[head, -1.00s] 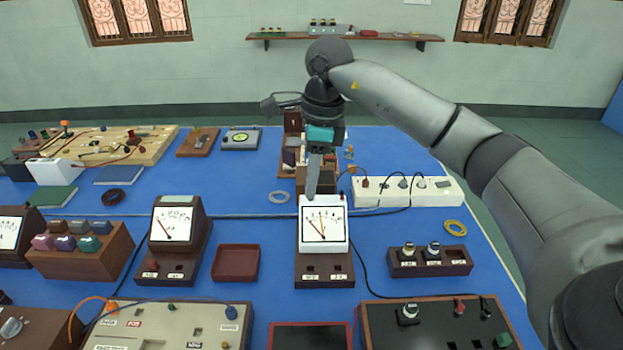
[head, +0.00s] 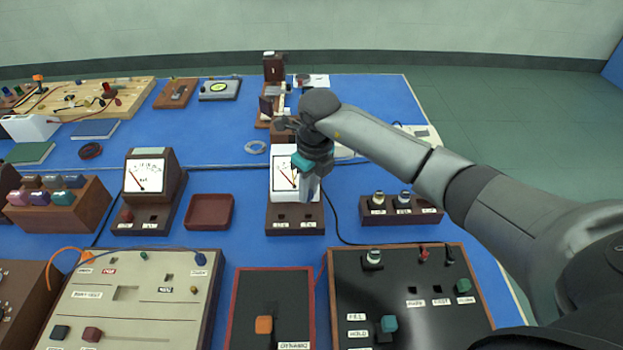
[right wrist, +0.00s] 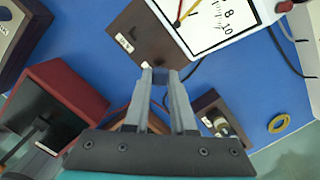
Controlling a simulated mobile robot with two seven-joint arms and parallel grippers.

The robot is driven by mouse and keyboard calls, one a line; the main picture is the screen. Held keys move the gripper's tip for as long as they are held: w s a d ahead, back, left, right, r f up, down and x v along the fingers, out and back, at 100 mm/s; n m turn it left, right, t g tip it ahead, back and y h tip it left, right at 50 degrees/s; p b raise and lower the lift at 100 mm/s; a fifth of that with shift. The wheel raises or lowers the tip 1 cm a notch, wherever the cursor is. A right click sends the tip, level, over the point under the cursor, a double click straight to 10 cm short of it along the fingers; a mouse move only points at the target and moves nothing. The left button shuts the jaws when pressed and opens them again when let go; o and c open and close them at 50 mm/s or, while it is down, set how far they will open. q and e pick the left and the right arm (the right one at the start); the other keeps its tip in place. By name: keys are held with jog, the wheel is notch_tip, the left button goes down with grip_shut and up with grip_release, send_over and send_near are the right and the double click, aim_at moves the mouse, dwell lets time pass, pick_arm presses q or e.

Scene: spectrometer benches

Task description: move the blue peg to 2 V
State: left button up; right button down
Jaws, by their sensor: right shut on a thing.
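The white-faced meter (head: 283,183) stands on a dark base (head: 296,231) with two small white labels along its front; their text is too small to read. Its face (right wrist: 213,25) and brown base (right wrist: 136,30) also show in the right wrist view. My right gripper (head: 308,192) is low over the right part of this base, in front of the dial, and covers part of it. In the right wrist view its fingers (right wrist: 160,78) are shut on a small grey-blue piece at the tips, which I take as the blue peg; it is mostly hidden. My left gripper is out of view.
A second meter (head: 146,177) with a red peg stands to the left, and an empty brown tray (head: 210,212) lies between the two. A socket block (head: 402,214) is at the right. Control panels (head: 130,309) and (head: 410,300) line the front.

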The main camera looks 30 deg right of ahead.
jog(key=shift+f+b, duration=0.3)
jog(key=shift+f, duration=0.2)
jog(key=shift+f+b, duration=2.1)
jog(key=shift+f, duration=0.55)
jog(key=c, duration=0.7)
grip_release()
jog(key=shift+o, duration=0.2)
notch_tip(320, 180, up, 15)
jog(key=s+p, duration=0.1)
jog(key=p, duration=0.1)
jog(key=shift+s+d, duration=0.3)
jog(key=shift+s, duration=0.1)
jog(key=shift+r, duration=0.1)
